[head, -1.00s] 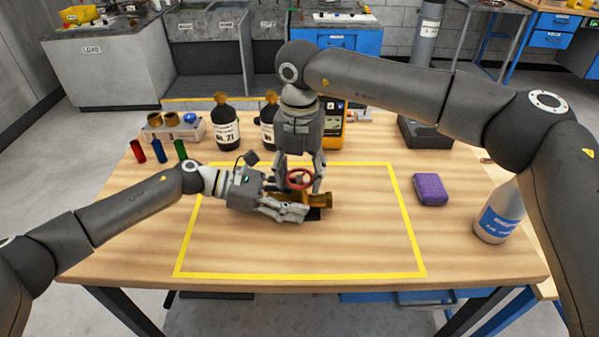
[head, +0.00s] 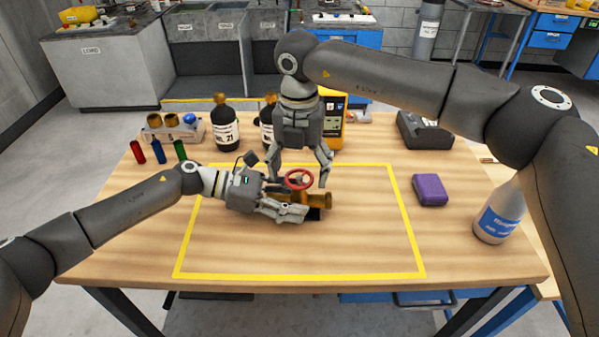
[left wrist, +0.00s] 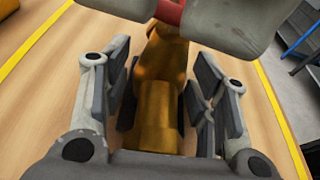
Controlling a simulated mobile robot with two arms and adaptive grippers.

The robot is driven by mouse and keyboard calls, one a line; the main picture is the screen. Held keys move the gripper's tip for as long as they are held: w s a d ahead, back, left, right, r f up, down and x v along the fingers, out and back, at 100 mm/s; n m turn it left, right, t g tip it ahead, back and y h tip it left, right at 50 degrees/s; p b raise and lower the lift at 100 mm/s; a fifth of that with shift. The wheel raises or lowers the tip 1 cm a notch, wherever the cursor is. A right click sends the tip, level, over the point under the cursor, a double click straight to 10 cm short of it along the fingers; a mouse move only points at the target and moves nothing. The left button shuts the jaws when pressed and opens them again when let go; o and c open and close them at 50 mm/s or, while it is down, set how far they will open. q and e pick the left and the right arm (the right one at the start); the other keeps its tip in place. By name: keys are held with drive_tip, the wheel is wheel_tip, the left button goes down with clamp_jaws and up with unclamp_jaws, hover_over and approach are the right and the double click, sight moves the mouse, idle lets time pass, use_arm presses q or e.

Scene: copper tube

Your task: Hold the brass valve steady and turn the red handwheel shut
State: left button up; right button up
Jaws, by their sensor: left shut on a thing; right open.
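The brass valve (head: 318,200) lies inside the yellow outline, with a dark patch under it. Its red handwheel (head: 299,180) is on top. My left gripper (head: 298,212) is shut on the valve body from the left. In the left wrist view the brass body (left wrist: 158,105) sits between my left gripper's pads (left wrist: 157,100). My right gripper (head: 298,180) points down from above with its fingers spread, one on each side of the handwheel, slightly above it. A little red of the handwheel (left wrist: 170,12) shows at the top of the left wrist view, partly hidden by a grey finger.
A purple sponge-like block (head: 430,190) and a white bottle with a blue label (head: 499,212) stand to the right. Dark bottles (head: 226,125), a yellow device (head: 334,120) and coloured cylinders (head: 159,152) are behind. The front of the outlined area is clear.

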sight(300, 177)
use_arm(q)
drive_tip(key=shift+s, duration=0.1)
use_arm(e)
wheel_tip(300, 177, up, 11)
drive_tip(key=shift+f, duration=0.2)
use_arm(q)
drive_tip(key=o, duration=0.8)
drive_tip(key=shift+o, duration=0.2)
